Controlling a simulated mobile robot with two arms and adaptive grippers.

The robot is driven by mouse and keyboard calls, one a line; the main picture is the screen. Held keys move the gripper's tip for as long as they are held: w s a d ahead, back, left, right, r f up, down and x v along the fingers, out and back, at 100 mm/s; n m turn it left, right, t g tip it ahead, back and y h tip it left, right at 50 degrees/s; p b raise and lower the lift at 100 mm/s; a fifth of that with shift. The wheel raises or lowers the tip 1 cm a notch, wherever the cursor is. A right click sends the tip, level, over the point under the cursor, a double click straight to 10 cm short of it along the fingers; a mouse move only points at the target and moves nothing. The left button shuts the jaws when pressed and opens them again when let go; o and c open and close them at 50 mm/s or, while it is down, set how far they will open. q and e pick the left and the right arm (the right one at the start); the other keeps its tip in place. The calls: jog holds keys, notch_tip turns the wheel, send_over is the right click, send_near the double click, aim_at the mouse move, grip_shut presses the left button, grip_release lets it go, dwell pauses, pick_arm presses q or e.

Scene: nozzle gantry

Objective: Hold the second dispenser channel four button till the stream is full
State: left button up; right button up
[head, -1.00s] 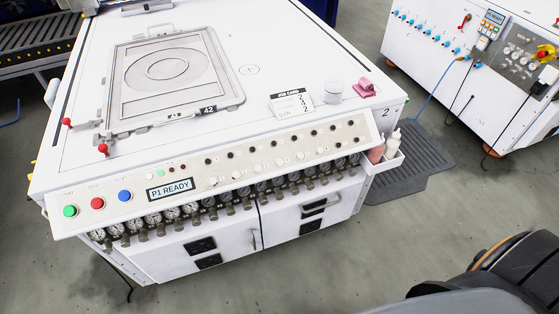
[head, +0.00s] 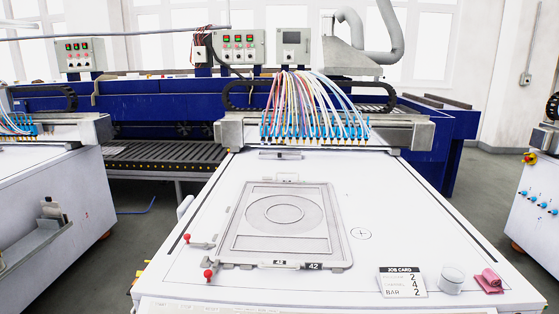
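The second dispenser (head: 180,264) is the white table in the middle of the head view, with a grey framed plate (head: 236,247) marked 42 on its top. At its far end a gantry (head: 398,134) carries a row of nozzles (head: 312,134) fed by several coloured hoses. I see no stream from the nozzles at this distance. A job card (head: 391,285) at the front right reads 2, 4, 2. The front panel with the channel buttons is below the picture, only its top edge showing. Neither of my grippers shows.
Two red-knobbed clamps are left of the plate. Other white machines stand at left (head: 60,219) and right (head: 520,217). A grey roller conveyor (head: 150,155) and blue frame (head: 180,101) lie behind.

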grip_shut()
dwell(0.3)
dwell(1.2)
